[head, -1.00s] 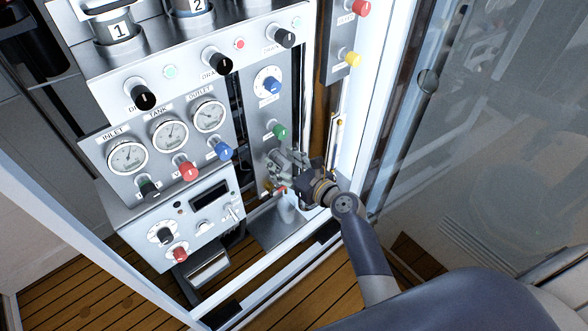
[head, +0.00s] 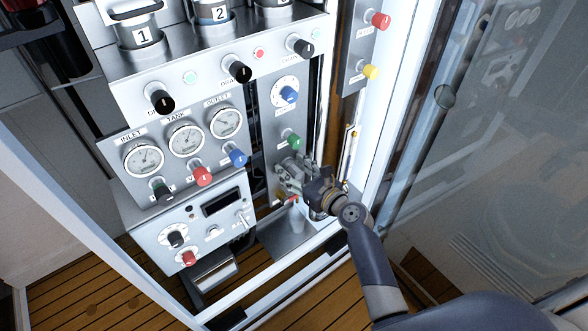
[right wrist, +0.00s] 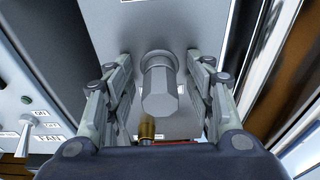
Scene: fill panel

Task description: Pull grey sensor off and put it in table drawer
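The grey sensor (right wrist: 158,88) is a short hexagonal-ended cylinder sticking out of a grey panel in the right wrist view. My right gripper (right wrist: 160,76) is open, with one finger on each side of the sensor and a visible gap on both sides. In the head view my right gripper (head: 287,174) is at the narrow panel, just below the green knob (head: 295,142), and hides the sensor there. My left gripper is not in view. No table drawer shows.
A brass fitting (right wrist: 147,129) sits just below the sensor. The gauge panel (head: 158,135) and a switch box (head: 207,240) stand to the left. A white frame post (head: 384,125) and glass door (head: 480,180) are on the right.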

